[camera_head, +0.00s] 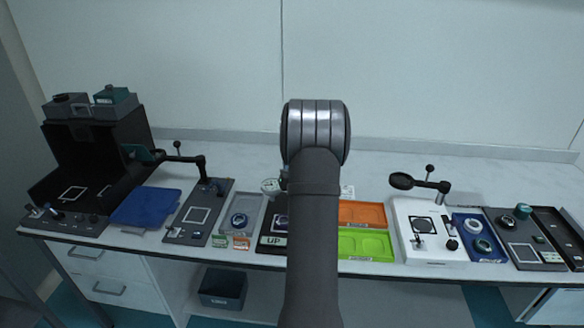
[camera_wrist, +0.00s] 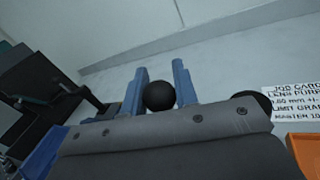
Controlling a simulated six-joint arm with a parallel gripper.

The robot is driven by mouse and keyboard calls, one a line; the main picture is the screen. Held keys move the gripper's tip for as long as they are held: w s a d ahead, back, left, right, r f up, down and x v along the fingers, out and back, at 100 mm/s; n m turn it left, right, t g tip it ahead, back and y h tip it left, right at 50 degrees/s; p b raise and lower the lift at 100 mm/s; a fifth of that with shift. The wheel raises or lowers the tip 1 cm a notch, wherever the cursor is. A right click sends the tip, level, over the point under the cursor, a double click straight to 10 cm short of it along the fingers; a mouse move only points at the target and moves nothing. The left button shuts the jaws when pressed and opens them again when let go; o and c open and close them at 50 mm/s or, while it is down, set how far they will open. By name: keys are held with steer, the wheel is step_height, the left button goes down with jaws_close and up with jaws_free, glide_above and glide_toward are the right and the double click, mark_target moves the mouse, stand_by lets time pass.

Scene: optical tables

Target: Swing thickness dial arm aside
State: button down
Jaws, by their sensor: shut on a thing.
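The thickness dial (camera_head: 270,186), with a pale round face, stands at the back of a dark station marked UP (camera_head: 277,240). My arm hides most of its dial arm in the head view. In the wrist view, my gripper (camera_wrist: 160,88) has its two blue fingers on either side of a black ball knob (camera_wrist: 159,97), shut on it. A dark rounded part (camera_wrist: 256,98) shows just right of the fingers, partly hidden by my gripper body; I cannot tell whether it is the dial. The gripper itself is hidden behind my arm in the head view.
Left of the station are a grey tray (camera_head: 254,203) and a plate with a black swing arm (camera_head: 183,159). To the right lie an orange tray (camera_head: 362,214), a green tray (camera_head: 364,245) and a white station with a magnifier (camera_head: 401,181). A printed job card (camera_wrist: 298,103) stands behind.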

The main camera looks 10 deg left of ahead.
steer(key=c, duration=1.1)
jaws_free()
steer(key=shift+c, duration=0.2)
steer(key=v, duration=1.7)
steer(key=shift+s, duration=0.2)
